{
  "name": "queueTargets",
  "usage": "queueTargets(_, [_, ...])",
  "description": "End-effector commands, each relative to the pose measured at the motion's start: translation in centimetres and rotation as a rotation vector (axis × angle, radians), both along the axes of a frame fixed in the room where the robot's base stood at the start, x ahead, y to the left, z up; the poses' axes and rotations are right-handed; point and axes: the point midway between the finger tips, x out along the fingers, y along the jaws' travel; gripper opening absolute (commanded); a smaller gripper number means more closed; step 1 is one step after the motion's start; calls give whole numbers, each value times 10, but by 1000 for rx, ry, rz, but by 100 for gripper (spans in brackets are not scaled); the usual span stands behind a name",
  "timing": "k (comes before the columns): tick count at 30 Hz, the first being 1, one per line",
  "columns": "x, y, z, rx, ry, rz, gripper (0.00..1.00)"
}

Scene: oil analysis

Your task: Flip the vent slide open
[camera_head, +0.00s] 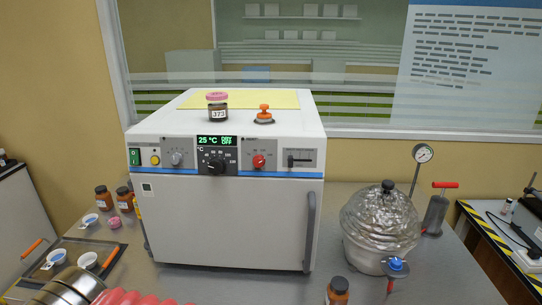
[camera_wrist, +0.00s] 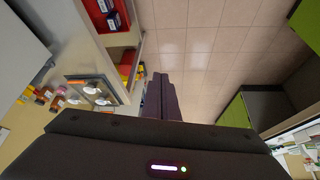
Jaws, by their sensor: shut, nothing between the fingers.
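The white oven (camera_head: 235,225) stands on the metal bench in the head view. The likely vent slide (camera_head: 291,160) is a small dark lever in a horizontal slot on a grey plate, at the right end of the oven's front panel. Its lever sits near the left end of the slot. My gripper (camera_wrist: 161,88) shows only in the wrist view, with its dark fingers together and empty. It points toward the tiled floor, and the vent slide is not in that view. I cannot tell its distance from the oven.
A jar marked 373 (camera_head: 217,112) and an orange-topped stopper (camera_head: 264,115) stand on the oven. The oven door handle (camera_head: 309,231) sticks out below the panel.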

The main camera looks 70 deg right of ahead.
Motion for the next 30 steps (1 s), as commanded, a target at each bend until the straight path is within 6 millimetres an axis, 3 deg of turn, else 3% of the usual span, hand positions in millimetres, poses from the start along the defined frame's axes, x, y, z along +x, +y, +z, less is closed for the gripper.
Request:
queueTargets(9, [0,-1,1,-1,0,-3,0])
queueTargets(14, [6,-15,11,-13,11,-47,0])
queueTargets(20, [19,-70,44,-61,48,-208,0])
queueTargets(25, [22,-136,82,-115,94,-405,0])
queueTargets(30, [11,-204,119,-167,143,-617,0])
